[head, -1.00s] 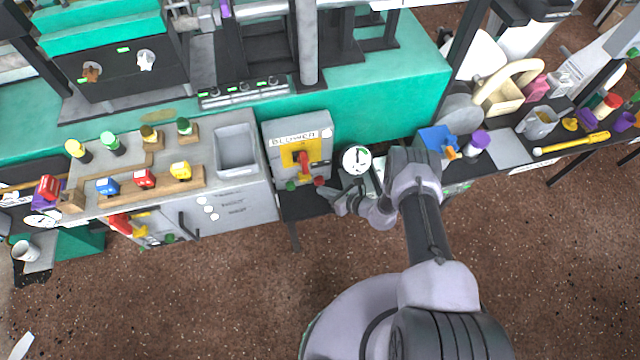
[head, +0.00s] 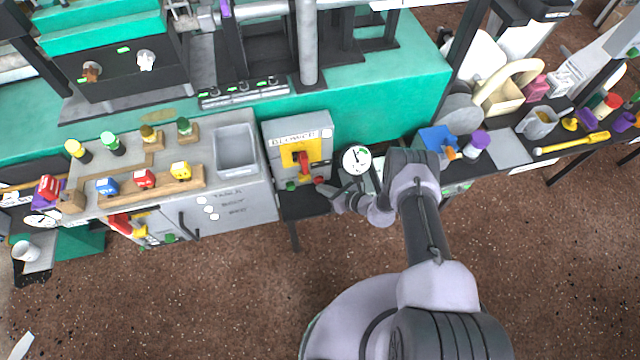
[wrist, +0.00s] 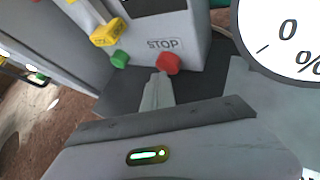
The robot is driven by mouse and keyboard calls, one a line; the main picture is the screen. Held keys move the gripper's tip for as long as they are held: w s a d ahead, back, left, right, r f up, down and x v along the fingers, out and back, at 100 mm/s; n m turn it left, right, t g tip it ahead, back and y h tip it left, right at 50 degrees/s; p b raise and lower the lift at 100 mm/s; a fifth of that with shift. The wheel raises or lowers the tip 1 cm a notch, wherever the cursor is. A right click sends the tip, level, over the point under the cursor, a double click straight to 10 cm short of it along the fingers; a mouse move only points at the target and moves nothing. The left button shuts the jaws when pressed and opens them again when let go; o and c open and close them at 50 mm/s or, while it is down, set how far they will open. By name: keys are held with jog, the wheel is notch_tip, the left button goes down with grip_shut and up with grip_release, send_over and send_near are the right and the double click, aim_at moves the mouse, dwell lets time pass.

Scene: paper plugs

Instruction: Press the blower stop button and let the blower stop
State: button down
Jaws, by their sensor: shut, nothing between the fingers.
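The grey blower box (head: 325,150) stands at the centre of the head view, with a yellow plate and a red handle (head: 303,162) on its front. The red stop button (wrist: 168,63) sits under the STOP label (wrist: 165,44) in the wrist view; it also shows low on the box in the head view (head: 319,181). A green button (wrist: 120,59) is to its left. My gripper (wrist: 160,80) is shut and empty, its fingertips right at the red button. I cannot tell whether they touch it or whether the button is pushed in.
A round white dial (head: 356,159) stands right of the box; its face (wrist: 295,40) shows "0" and "%" close by in the wrist view. A grey bench (head: 225,190) with a tray is on the left. A blue container (head: 437,138) is on the right. The floor in front is clear.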

aim_at(329, 211)
jog(key=shift+s, duration=0.1)
jog(key=shift+s+d+p, duration=0.25)
jog(key=shift+s+p, duration=0.2)
jog(key=shift+s, duration=0.3)
jog(key=shift+s+d+r+p, duration=0.15)
jog(key=shift+s+d+p, duration=0.1)
jog(key=shift+s+p, duration=0.45)
jog(key=shift+s+d+p, duration=0.2)
jog(key=shift+s+d, duration=0.05)
jog(key=shift+s, duration=0.65)
jog(key=shift+s+d+p, duration=0.2)
jog(key=shift+s, duration=0.65)
